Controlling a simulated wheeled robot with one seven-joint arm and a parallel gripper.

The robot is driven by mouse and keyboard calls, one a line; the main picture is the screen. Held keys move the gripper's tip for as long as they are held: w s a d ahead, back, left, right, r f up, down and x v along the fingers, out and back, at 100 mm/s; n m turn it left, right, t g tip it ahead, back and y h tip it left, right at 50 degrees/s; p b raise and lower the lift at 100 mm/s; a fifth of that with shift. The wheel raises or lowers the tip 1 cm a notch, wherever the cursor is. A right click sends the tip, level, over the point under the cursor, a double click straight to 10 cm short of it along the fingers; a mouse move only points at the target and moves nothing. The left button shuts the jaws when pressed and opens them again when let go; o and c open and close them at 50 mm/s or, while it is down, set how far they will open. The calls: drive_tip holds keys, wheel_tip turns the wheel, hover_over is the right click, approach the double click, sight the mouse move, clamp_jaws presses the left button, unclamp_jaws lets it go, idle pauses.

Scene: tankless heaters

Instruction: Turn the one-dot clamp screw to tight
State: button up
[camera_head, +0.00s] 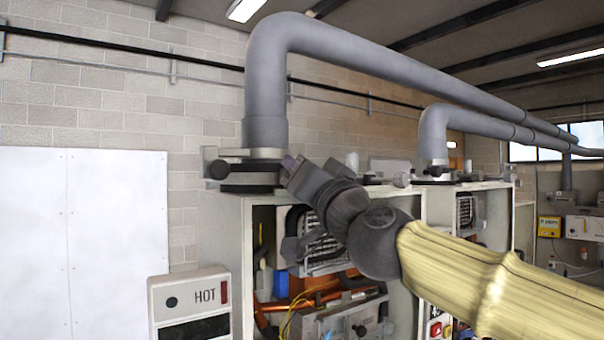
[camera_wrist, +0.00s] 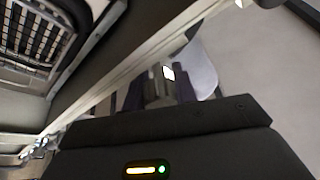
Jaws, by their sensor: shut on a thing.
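The flue clamp (camera_head: 250,170) sits around the foot of the large grey pipe, on top of the nearer open heater cabinet. A round dark knob shows at its left end. My gripper (camera_head: 290,163) is at the right end of this clamp, fingers pointing left and up. In the wrist view my gripper (camera_wrist: 162,86) is shut on a small grey piece between its dark fingers, which looks like the clamp screw (camera_wrist: 159,84). A small bright white patch shows at its right. I cannot read any dot mark, and my gripper hides much of the screw.
The nearer cabinet (camera_head: 232,225) stands open below my arm, with copper pipes and wires inside. A second pipe (camera_head: 433,135) rises from a cabinet to the right. Free room lies above the cabinet front.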

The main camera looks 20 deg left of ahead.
drive_tip(key=o, duration=1)
drive_tip(key=shift+s, duration=0.1)
drive_tip(key=shift+c, duration=0.2)
drive_tip(key=shift+n, duration=0.3)
